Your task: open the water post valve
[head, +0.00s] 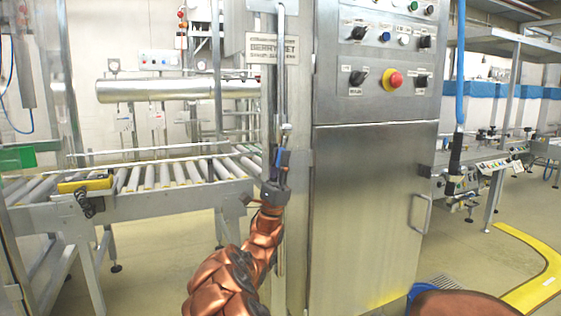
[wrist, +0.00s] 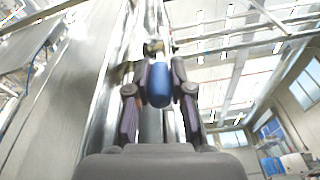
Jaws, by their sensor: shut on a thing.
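The water post valve's blue handle (wrist: 159,86) sits between the two dark fingers of my gripper (wrist: 158,100) in the wrist view. My gripper is shut on this handle. In the head view my gripper (head: 277,170) is at the end of my copper-coloured arm, in front of a vertical metal pipe. A small piece of the blue handle (head: 279,150) shows at the fingers. The thin pipe (head: 281,70) runs upward above the handle. The valve body is mostly hidden by my gripper, and how far the valve is turned cannot be told.
A steel control cabinet (head: 366,200) with knobs and a red button (head: 396,79) stands close on the right of my gripper. A roller conveyor (head: 150,180) is on the left. A yellow floor marking (head: 530,262) lies at the right, with open floor around it.

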